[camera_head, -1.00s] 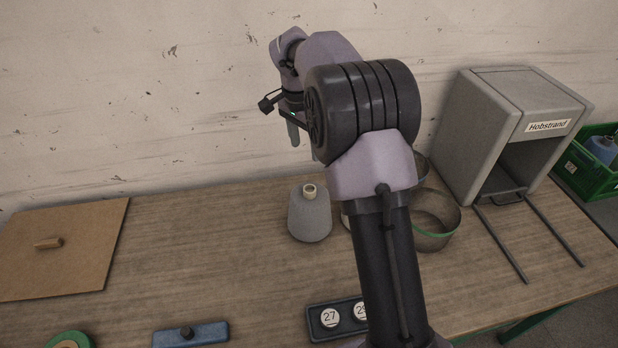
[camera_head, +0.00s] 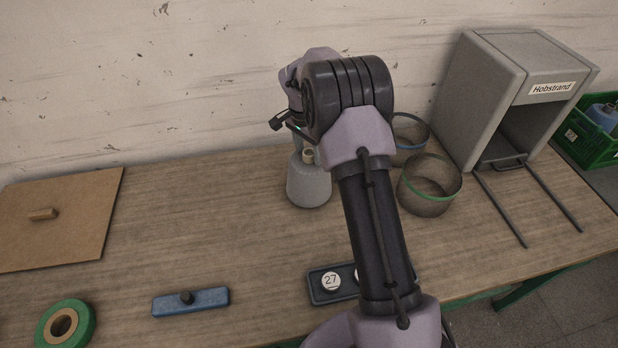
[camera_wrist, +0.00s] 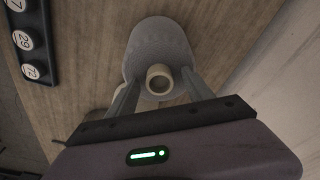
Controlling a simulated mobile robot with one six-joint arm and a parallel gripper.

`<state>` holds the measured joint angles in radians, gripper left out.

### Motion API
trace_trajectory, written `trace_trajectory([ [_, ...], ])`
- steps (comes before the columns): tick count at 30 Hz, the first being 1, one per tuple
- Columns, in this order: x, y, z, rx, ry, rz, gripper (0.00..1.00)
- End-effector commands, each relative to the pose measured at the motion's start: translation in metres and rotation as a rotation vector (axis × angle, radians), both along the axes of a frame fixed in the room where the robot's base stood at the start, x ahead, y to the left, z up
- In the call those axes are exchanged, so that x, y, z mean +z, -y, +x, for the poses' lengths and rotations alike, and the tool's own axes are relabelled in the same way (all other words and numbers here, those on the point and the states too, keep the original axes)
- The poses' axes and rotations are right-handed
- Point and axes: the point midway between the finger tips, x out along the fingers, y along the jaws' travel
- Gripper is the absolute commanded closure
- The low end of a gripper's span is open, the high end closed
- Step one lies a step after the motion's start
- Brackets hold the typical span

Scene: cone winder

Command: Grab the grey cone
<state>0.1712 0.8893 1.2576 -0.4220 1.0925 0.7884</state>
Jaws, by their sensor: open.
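The grey cone (camera_head: 309,188) stands upright on the wooden table, with a pale tube end (camera_head: 308,156) at its top. In the wrist view the cone (camera_wrist: 158,42) lies straight ahead, its tube end (camera_wrist: 160,80) facing the camera. My gripper (camera_wrist: 161,76) is open, with one finger on each side of the cone's top. I cannot tell whether the fingers touch it. In the head view my gripper is just above and behind the cone's top, partly hidden by my arm.
Two mesh rings, green-rimmed (camera_head: 428,188) and blue-rimmed (camera_head: 409,134), stand right of the cone. A dark tray (camera_head: 318,296) with numbered discs is in front, partly behind my arm. A grey Hobstrand housing (camera_head: 470,95) stands at right.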

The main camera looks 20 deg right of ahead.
Motion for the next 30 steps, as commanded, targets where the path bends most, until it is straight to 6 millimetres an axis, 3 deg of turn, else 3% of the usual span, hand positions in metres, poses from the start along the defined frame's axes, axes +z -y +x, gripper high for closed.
trace_trajectory([
  [2, 0.0008, -0.0001, 0.0000, 0.000, 0.000, 0.000, 0.42],
  [11, 0.0009, 0.0000, -0.0002, 0.001, -0.001, 0.000, 1.00],
  [30, 0.0008, -0.0001, -0.0005, 0.000, -0.001, 0.001, 1.00],
])
